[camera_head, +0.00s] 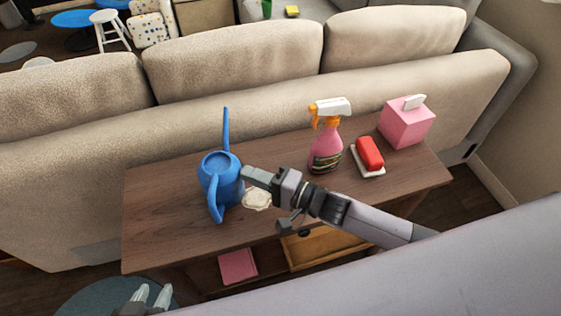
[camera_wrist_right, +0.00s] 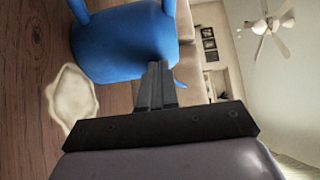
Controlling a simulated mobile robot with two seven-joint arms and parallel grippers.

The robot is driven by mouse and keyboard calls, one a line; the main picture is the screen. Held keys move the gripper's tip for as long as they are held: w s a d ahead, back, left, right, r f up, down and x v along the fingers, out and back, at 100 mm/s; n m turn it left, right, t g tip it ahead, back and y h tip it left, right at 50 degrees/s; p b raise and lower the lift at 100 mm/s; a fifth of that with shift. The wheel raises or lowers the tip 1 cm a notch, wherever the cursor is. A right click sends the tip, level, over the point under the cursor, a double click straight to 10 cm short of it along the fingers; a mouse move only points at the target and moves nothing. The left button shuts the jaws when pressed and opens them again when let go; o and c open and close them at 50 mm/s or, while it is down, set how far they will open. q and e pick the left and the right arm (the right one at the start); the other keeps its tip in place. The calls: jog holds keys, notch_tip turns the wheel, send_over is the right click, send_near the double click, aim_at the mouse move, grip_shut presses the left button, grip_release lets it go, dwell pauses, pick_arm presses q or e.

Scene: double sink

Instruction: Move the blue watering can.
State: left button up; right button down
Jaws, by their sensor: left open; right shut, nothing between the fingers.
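The blue watering can (camera_head: 222,180) stands upright on the wooden console table (camera_head: 160,235), toward its left part. Its thin spout points to the back and its handle faces the front. My right gripper (camera_head: 250,176) is beside the can's right side, its fingers shut with nothing between them. In the right wrist view the shut fingers (camera_wrist_right: 157,72) point at the blue can body (camera_wrist_right: 120,42); I cannot tell whether they touch it. My left gripper (camera_head: 151,296) is open and empty at the bottom left, below the table's front edge and away from the can.
A pale, irregular flat object (camera_head: 257,199) lies under my right gripper. To the right stand a pink spray bottle (camera_head: 325,150), a red block on a white dish (camera_head: 369,154) and a pink tissue box (camera_head: 407,125). A beige sofa (camera_head: 240,65) backs the table. The tabletop's left end is clear.

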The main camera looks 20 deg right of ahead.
aim_at(219, 176)
jog(key=a, duration=0.8)
jog(key=a+b, duration=0.1)
jog(key=a, duration=0.3)
jog(key=shift+s+a+f, duration=0.1)
jog(key=shift+s+a, duration=0.05)
jog(key=shift+s, duration=0.25)
jog(key=shift+a, duration=0.1)
jog(key=shift+d, duration=0.3)
